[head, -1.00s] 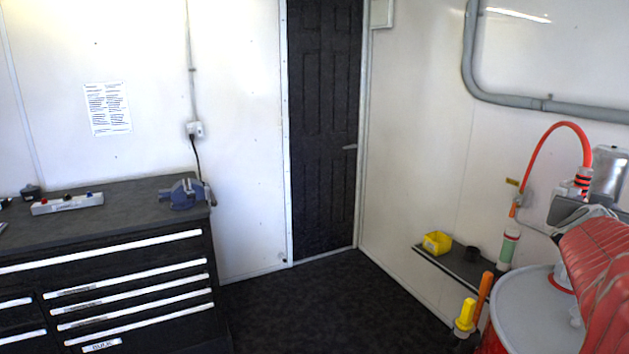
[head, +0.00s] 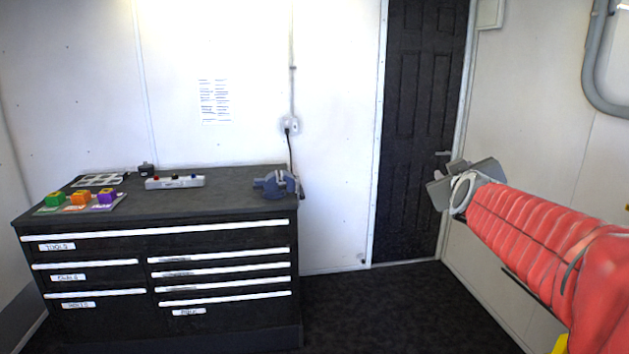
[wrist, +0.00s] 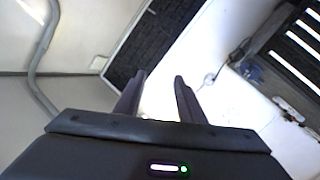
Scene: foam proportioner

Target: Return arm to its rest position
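My arm, in a red sleeve, reaches in from the right edge of the head view. At its end, my gripper shows as a grey body in front of the dark door (head: 415,120); its fingers are hard to make out there. In the wrist view, the two dark fingers of my gripper (wrist: 157,95) stand apart with nothing between them. Beyond them are the white wall and the door (wrist: 150,45). My gripper is in free air and touches nothing that I can see.
A black tool cabinet (head: 100,262) stands left, with a blue vise (head: 277,184), a switch strip (head: 174,182) and a tray of coloured blocks (head: 80,203) on top. A grey pipe (head: 597,60) runs on the right wall. The dark floor between cabinet and door is clear.

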